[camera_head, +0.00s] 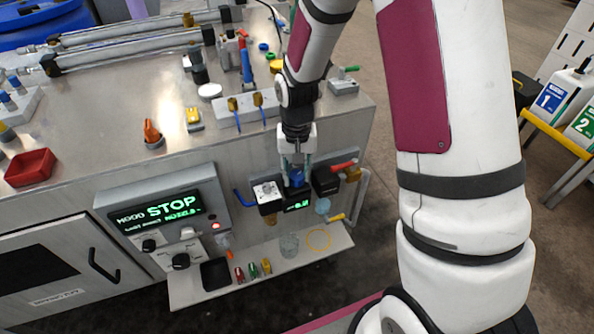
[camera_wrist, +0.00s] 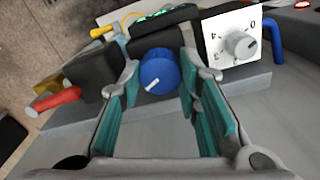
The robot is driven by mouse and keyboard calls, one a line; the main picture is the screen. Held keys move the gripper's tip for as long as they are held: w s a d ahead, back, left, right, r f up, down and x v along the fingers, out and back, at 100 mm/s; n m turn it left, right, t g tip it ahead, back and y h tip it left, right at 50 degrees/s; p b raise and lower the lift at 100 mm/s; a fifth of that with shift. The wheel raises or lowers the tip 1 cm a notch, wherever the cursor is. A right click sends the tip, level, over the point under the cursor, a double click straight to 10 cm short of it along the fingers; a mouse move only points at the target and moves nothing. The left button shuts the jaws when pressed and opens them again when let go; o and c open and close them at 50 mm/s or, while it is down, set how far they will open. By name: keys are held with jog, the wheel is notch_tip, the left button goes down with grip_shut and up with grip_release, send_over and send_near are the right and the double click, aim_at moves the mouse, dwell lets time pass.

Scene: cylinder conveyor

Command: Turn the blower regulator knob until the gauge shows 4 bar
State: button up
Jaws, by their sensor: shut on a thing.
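A round blue knob (camera_wrist: 158,72) with a white pointer line sits between the teal finger pads of my gripper (camera_wrist: 160,78) in the wrist view. My gripper (camera_head: 296,168) is shut on it, reaching down to the regulator block at the front of the bench. The blue knob (camera_head: 297,178) is partly hidden by the fingers in the head view. A small green digital display (camera_head: 297,205) is lit just below the knob; its figures are too small to read surely. A white dial plate with a grey knob (camera_wrist: 241,45) and printed numbers is beside it.
A red-handled valve (camera_wrist: 58,100) and black block (camera_wrist: 94,72) stand close on one side of the gripper, a blue bent pipe (camera_wrist: 273,40) on the other. A panel reading STOP (camera_head: 160,212) is to the left. A shelf (camera_head: 215,290) lies below.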

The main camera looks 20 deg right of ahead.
aim_at(297, 175)
jog(key=n+p, duration=0.1)
jog(key=n, duration=0.5)
jog(key=n+p, duration=0.2)
jog(key=n, duration=0.4)
jog(key=shift+n, duration=0.4)
dwell(0.3)
jog(key=o, duration=1.1)
jog(key=shift+o, duration=0.2)
notch_tip(297, 175, up, 12)
